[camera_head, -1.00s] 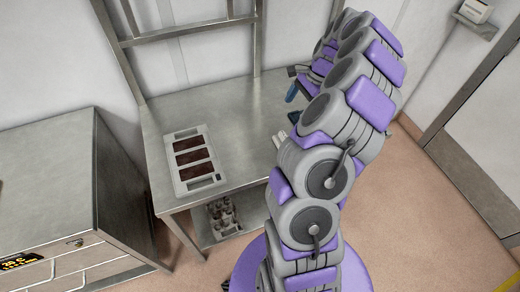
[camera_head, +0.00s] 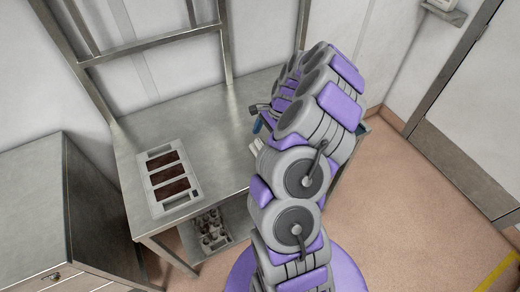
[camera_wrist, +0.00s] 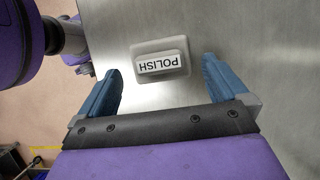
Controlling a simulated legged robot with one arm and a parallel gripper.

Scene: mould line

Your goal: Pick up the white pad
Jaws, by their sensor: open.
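The white pad (camera_wrist: 163,58) lies on the steel table and bears a label reading POLISH, upside down in the wrist view. My gripper (camera_wrist: 161,74) is open and empty, with its blue fingers on either side of the pad's near end and apart from it. The height of the fingers above the table is hard to judge. In the head view my arm hides most of the gripper, and only a bit of blue finger shows. A pale piece beside my arm there may be the pad, but I cannot tell.
A grey mould tray (camera_head: 196,194) with three dark brown cavities sits on the left of the steel table (camera_head: 205,125). A lower shelf holds a rack of small items (camera_head: 211,229). A steel cabinet (camera_head: 30,200) stands at the left. The tabletop between tray and arm is clear.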

